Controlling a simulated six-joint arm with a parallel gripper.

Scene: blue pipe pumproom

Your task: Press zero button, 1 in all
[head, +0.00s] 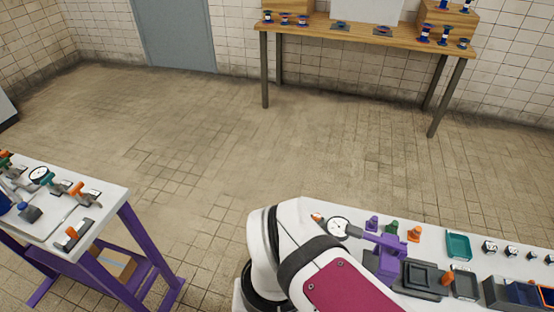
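I cannot pick out a zero button for certain in the head view. A white bench (436,237) at the lower right carries a round white dial (338,227), small orange, purple and green knobbed parts, and a purple fixture (385,255). A dark square-topped device (420,275) stands beside the fixture, with a small orange part (447,279) at its right. Any markings are too small to read. My white arm with a maroon panel covers the bench's left part. My gripper does not show.
A teal tray (458,245) and several small dark-and-white blocks lie farther right on the bench. A second table (100,195) with purple legs stands at the left, holding valves and a gauge. A wooden table (400,37) stands at the back. The floor between is clear.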

